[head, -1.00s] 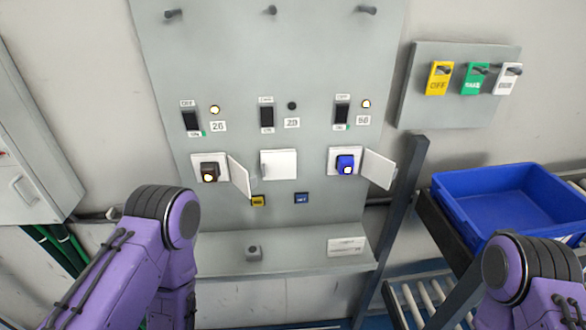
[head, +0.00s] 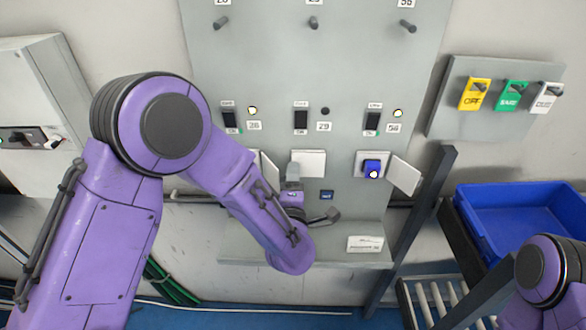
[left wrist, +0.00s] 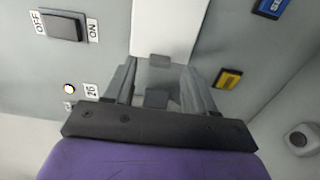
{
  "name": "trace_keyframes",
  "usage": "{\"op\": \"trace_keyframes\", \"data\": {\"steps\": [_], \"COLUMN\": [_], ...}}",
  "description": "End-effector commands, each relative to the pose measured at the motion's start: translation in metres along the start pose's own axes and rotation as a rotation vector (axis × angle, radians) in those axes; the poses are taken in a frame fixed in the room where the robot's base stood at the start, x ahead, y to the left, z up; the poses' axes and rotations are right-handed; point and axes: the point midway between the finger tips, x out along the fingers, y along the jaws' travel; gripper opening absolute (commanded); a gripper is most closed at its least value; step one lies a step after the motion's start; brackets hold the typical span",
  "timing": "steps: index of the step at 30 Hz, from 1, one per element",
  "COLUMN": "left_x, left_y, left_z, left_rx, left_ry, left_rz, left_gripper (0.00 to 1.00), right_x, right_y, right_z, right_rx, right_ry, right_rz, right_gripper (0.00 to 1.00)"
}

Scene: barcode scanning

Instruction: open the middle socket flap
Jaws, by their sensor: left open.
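The middle socket flap (head: 309,163) is a white square plate on the grey panel and looks shut in the head view. It also shows in the left wrist view (left wrist: 168,25), straight ahead of the fingers. My left gripper (head: 292,181) is at the flap's lower left in the head view, partly hidden by my own forearm. In the left wrist view its two fingers (left wrist: 158,78) are apart, with nothing held between them. I cannot tell whether they touch the flap. My right gripper is out of view.
The left flap (head: 268,168) is mostly behind my left arm. A ledge (head: 330,251) runs below. A dark post (head: 412,225) and blue crate (head: 520,190) stand to the right.

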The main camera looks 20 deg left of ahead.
Motion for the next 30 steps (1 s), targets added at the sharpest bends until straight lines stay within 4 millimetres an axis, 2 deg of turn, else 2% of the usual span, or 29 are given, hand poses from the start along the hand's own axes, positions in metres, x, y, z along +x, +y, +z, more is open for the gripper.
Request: {"op": "trace_keyframes", "data": {"steps": [3, 6, 13, 14, 18, 19, 26, 30], "left_x": [0.016, 0.022, 0.023, 0.023, 0.023, 0.023, 0.025, 0.032], "left_y": [0.002, 0.0, -0.001, -0.001, -0.001, -0.001, -0.002, -0.003], "left_z": [0.0, 0.0, 0.0, 0.0, 0.0, 0.0, -0.002, -0.008], "left_rx": [-0.001, 0.0, 0.002, 0.002, 0.002, 0.002, 0.002, 0.001], "left_ry": [0.001, 0.0, 0.0, 0.0, 0.0, 0.0, 0.013, 0.062], "left_rz": [-0.001, -0.001, -0.001, -0.001, -0.001, -0.001, -0.002, -0.001], "left_gripper": [0.55, 0.55, 0.55, 0.49, 0.03, 0.0, 0.0, 0.0], "right_x": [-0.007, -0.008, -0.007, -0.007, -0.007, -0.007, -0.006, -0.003], "right_y": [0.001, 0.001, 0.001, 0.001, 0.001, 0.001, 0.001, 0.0], "right_z": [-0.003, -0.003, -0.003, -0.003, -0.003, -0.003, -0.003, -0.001], "right_rx": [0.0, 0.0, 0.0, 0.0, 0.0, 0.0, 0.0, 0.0], "right_ry": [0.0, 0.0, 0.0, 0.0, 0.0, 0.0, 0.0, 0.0], "right_rz": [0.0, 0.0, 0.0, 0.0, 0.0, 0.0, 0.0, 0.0], "right_gripper": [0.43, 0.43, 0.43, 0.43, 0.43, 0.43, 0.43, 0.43]}}
